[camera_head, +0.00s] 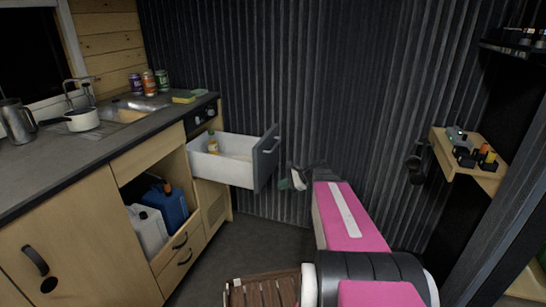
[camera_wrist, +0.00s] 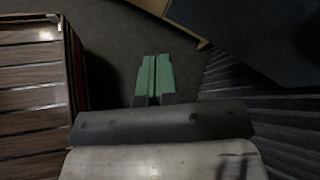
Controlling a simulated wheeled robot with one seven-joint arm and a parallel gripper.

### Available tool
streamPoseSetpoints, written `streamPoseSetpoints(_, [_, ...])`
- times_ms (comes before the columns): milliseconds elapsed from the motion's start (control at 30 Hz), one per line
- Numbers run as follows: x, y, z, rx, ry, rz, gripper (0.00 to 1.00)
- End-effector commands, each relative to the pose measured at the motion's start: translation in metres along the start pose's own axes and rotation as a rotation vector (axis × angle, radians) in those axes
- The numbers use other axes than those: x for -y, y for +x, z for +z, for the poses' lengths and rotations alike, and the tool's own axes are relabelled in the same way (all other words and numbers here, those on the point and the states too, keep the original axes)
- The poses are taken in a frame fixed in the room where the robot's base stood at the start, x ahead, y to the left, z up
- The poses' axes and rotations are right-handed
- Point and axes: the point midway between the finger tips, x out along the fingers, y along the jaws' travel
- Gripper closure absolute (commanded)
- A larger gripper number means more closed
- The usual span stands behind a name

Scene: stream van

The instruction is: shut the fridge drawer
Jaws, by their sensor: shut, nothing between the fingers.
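The fridge drawer (camera_head: 225,170) is pulled out from the far end of the wooden counter in the head view. It has white walls and a dark front (camera_head: 266,160) with a handle. A small bottle with an orange top (camera_head: 213,143) stands inside. My gripper (camera_head: 287,184) is just right of the drawer front, at about its lower edge, and appears apart from it. In the wrist view its green fingers (camera_wrist: 152,80) are together with nothing between them. A large dark surface at the upper right of the wrist view is probably the drawer front (camera_wrist: 260,40).
The counter (camera_head: 60,170) runs along the left, with a kettle, a pot and cans. An open compartment below holds a blue jug (camera_head: 167,206) and a white jug (camera_head: 148,230). A brown slatted wooden object (camera_head: 262,290) is near my arm. A corrugated wall (camera_head: 330,90) stands behind.

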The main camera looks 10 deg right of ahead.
Motion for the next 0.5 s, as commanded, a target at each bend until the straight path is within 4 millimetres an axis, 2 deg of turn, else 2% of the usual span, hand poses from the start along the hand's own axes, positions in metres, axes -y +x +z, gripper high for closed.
streamPoseSetpoints(33, [0.022,-0.014,-0.010,0.063,0.095,-0.069,1.00])
streamPoseSetpoints(200, [0.070,-0.061,-0.019,0.287,0.360,-0.241,1.00])
streamPoseSetpoints(333, [0.090,-0.089,-0.024,0.411,0.475,-0.310,1.00])
streamPoseSetpoints(500, [0.099,-0.102,-0.025,0.475,0.529,-0.339,1.00])
